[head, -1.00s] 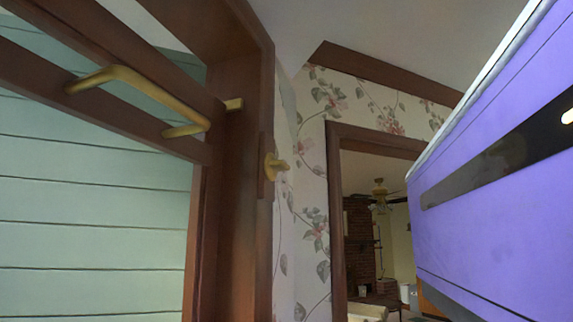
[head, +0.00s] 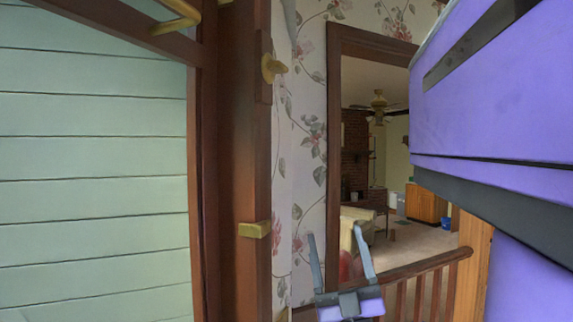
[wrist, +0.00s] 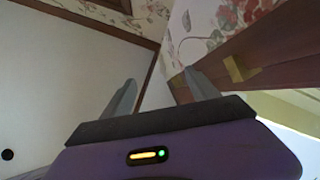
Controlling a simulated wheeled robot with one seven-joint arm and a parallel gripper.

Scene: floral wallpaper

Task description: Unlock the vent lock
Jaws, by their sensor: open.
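A small brass block (head: 255,230) sits lower on the same post. I cannot tell which of these fittings is the vent lock. My gripper (head: 334,235) is open and empty, to the right of the brass block and apart from it. In the wrist view my gripper (wrist: 159,76) points upward, and a brass fitting (wrist: 240,68) shows on the wood to its right.
Pale green siding (head: 95,170) fills the left, beyond the frame. Floral wallpaper (head: 300,130) lies right of the post. A doorway (head: 335,110) opens to a room with a wooden railing (head: 415,272) in front.

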